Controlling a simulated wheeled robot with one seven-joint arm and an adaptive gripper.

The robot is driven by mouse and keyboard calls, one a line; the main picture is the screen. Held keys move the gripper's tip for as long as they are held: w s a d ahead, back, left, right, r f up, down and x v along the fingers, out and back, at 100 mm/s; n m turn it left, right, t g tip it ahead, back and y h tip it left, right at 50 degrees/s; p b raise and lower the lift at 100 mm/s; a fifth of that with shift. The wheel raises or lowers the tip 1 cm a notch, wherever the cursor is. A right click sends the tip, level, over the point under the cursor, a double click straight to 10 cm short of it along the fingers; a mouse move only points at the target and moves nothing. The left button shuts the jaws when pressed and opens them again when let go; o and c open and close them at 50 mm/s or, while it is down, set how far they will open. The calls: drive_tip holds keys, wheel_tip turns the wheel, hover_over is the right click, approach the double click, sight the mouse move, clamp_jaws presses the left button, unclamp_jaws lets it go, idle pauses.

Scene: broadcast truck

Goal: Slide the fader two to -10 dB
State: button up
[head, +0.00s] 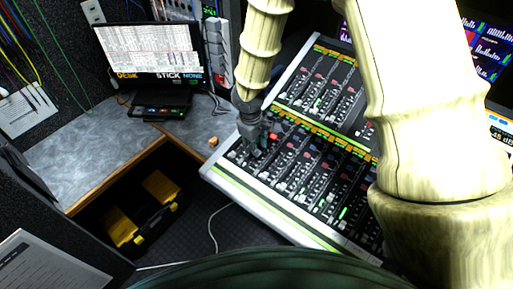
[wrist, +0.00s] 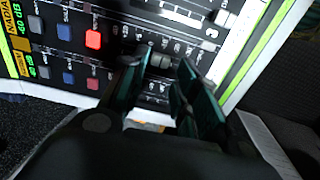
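The mixing console (head: 222,180) slopes across the middle of the head view, with rows of coloured buttons and faders. My gripper (head: 252,146) is low over its left end, close to the panel. In the wrist view the two dark fingers (wrist: 163,72) reach over the panel and stand apart. A grey fader cap (wrist: 160,61) sits between the fingertips, with gaps visible beside it. Scale marks run along its slot. I cannot tell whether this is fader two, nor read its exact level. Another fader cap (wrist: 223,18) is in the neighbouring strip.
A red lit button (wrist: 94,39) and blue buttons lie beside the fingers. A small display (wrist: 18,42) reads NADIA. In the head view, a grey desk (head: 95,145) with a monitor (head: 150,55) stands left, and a small orange block (head: 213,142) lies near the console.

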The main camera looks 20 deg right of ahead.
sight(254, 159)
wheel_tip(254, 159, up, 9)
drive_tip(key=shift+s+a+f, duration=0.15)
drive_tip(key=shift+s+a, duration=0.2)
drive_tip(key=shift+a, duration=0.1)
idle(0.4)
